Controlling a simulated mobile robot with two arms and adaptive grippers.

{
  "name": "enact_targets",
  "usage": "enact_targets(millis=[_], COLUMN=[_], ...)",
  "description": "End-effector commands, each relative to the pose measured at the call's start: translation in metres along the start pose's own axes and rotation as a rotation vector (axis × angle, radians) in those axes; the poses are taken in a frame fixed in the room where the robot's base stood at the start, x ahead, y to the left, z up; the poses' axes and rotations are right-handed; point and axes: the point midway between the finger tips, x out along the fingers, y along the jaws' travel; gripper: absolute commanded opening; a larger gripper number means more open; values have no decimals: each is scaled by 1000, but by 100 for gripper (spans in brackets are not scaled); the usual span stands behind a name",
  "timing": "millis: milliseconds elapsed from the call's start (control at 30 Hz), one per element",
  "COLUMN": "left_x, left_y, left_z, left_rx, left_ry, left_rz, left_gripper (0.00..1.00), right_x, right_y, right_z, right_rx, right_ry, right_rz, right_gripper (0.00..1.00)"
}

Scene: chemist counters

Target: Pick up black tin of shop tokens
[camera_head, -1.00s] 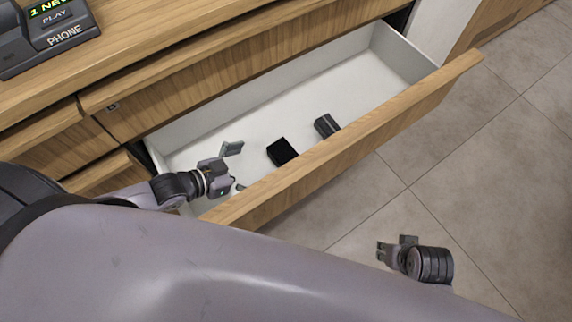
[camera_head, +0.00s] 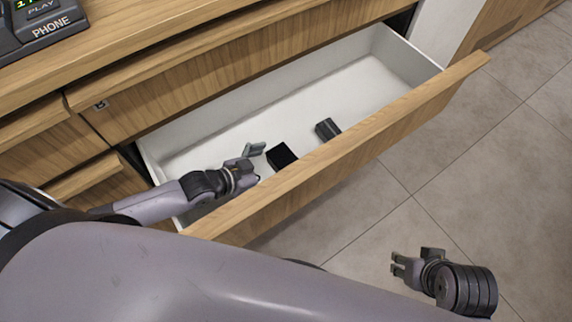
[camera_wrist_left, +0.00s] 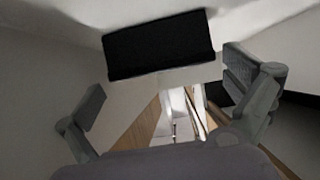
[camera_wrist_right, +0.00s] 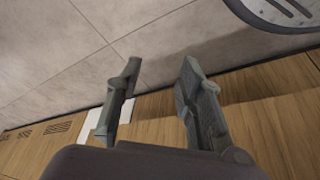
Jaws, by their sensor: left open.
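A flat black box (camera_head: 281,156) lies in the open drawer, near its front panel. A second dark box (camera_head: 327,129) with a greyish side lies just beyond it to the right. I cannot tell from any label which is the tin of shop tokens. My left gripper (camera_head: 257,161) is inside the drawer, just left of the flat black box, open and empty. In the left wrist view a black box (camera_wrist_left: 160,45) lies ahead between the spread fingers, apart from them. My right gripper (camera_head: 412,262) is outside the drawer above the floor, its fingers apart and empty.
The white drawer (camera_head: 360,75) is pulled out, with a wooden front panel (camera_head: 350,150) on the near side. Its far right part is bare. Tiled floor (camera_head: 440,140) lies to the right.

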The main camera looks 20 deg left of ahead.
Motion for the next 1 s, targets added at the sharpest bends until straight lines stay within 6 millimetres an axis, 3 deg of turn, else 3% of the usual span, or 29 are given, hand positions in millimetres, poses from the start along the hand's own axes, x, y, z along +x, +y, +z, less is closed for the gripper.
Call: enact_targets(millis=[133,367,667,1000], left_x=[29,43,45,44], left_y=[-2,-2,-2,-2], left_z=[-4,-4,-4,-4], left_rx=[0,0,0,0], left_ry=[5,1,0,0], left_rz=[0,0,0,0], left_gripper=[100,100,100,79], right_x=[14,14,13,13], right_y=[-1,-4,-5,-5], right_z=[4,-34,-40,-40], right_rx=[0,-5,-6,-6], right_ry=[0,162,189,188], right_rz=[0,-8,-9,-8], right_gripper=[35,35,35,35])
